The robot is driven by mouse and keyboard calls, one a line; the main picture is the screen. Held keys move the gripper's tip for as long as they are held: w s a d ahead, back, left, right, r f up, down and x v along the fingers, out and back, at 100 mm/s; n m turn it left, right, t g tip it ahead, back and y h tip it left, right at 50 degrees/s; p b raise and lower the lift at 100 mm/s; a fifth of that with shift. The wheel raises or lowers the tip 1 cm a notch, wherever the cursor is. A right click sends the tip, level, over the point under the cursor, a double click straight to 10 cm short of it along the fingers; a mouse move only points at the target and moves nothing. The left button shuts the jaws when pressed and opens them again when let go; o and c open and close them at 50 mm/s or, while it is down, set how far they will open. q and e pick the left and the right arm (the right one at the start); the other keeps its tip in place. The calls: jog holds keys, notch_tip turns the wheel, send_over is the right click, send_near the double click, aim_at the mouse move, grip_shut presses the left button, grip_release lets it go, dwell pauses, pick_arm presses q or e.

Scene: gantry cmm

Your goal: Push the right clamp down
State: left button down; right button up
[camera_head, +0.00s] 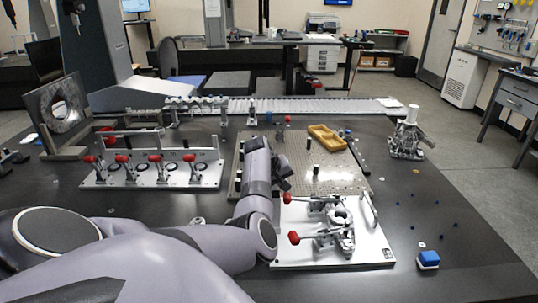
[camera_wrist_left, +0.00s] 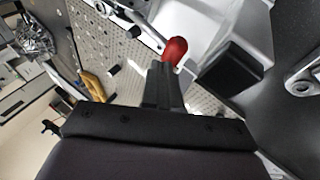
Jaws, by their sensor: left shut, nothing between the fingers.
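A light metal fixture plate (camera_head: 375,248) lies on the table at front right and carries a grey casting (camera_head: 341,217) and two toggle clamps. The far clamp has a red knob (camera_head: 287,197), and the near clamp has another red knob (camera_head: 294,237). Both levers point left and look nearly flat. My left gripper (camera_head: 286,184) is shut and empty, close to the far red knob. In the left wrist view, a red knob (camera_wrist_left: 174,50) lies just beyond my fingertips (camera_wrist_left: 163,66); I cannot tell whether they touch. My right gripper is not in view.
A perforated plate (camera_head: 330,178) with a yellow tray (camera_head: 325,137) lies behind the fixture. Another clamp plate (camera_head: 205,180) with several red knobs stands at left. A blue-topped block (camera_head: 428,260) sits at right. The table right of the fixture is mostly clear.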

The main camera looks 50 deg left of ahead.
pick_arm(q)
notch_tip(320, 180, up, 3)
jog(key=shift+w+d+f+p, duration=0.1)
jog(key=shift+w+d+p, duration=0.05)
jog(key=shift+p, duration=0.65)
jog(key=s+f+v, duration=0.1)
jog(key=v, duration=0.8)
jog(key=shift+s+a+r+b, duration=0.2)
jog(key=shift+s+a+b, duration=0.1)
jog(key=shift+a, duration=0.2)
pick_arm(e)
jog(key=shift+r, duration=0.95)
pick_arm(q)
jog(key=s+d+f+m+g, duration=0.1)
jog(key=s+d+f+m, duration=0.35)
jog(key=s+d, duration=0.5)
jog(key=s+d+f+m+g, duration=0.1)
jog(key=s+d+f+m, duration=0.2)
jog(key=s+d+m, duration=0.5)
jog(key=s+d+f+m+g, duration=0.1)
jog(key=s+d+f+m, duration=0.25)
jog(key=s+d, duration=0.85)
jog(key=w+d+f+t+h, duration=0.2)
jog(key=w+d+f+t, duration=0.2)
jog(key=w+f+t, duration=0.3)
jog(key=shift+w+d+f+n, duration=0.3)
jog(key=shift+w+f, duration=0.55)
jog(key=shift+f, duration=0.4)
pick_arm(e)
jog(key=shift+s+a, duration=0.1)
